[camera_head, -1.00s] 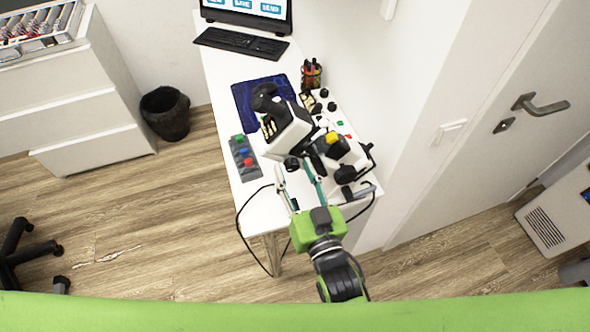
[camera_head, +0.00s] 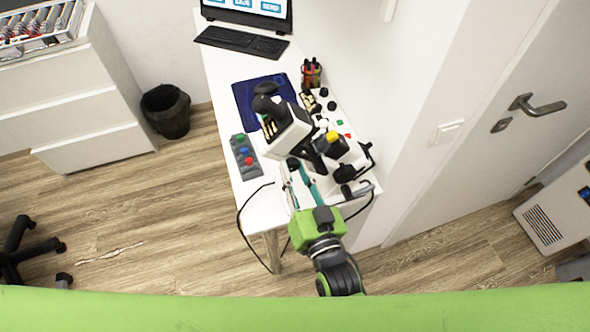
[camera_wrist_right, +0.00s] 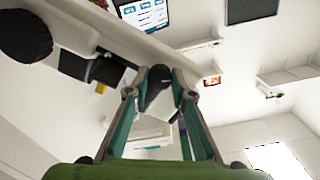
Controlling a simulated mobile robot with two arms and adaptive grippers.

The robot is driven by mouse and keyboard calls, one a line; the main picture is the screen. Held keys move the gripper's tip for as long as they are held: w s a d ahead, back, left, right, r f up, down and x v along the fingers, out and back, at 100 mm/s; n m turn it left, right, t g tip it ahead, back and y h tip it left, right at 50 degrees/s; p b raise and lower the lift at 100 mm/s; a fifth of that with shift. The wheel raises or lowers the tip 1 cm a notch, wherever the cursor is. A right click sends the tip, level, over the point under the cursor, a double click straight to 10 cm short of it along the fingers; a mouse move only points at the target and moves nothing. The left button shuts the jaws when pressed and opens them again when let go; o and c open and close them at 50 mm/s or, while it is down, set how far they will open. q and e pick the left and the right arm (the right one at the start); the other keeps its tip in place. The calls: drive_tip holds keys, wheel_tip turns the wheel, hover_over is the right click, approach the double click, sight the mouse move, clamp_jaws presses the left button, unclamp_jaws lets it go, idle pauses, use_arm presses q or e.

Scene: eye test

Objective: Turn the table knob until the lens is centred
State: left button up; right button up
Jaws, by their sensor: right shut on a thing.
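A white and black eye-test instrument (camera_head: 285,132) stands on the white table, with a black upper part and a yellow-topped black part. A small black knob (camera_head: 293,163) is on its near side. My right gripper (camera_head: 296,169) reaches up from below in the head view, its green fingers at this knob. In the right wrist view my right gripper (camera_wrist_right: 160,84) is shut on a dark piece (camera_wrist_right: 157,88), which I take to be the knob. The lens and its centring cannot be made out. My left gripper is not in view.
On the table (camera_head: 222,77) are a blue mat (camera_head: 244,97), a grey button box (camera_head: 243,157), a keyboard (camera_head: 242,41) and a pen cup (camera_head: 311,75). Black cables hang around the near table end. A waste bin (camera_head: 166,111) stands left on open floor.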

drive_tip(key=o, duration=1.1)
drive_tip(key=v, duration=1.2)
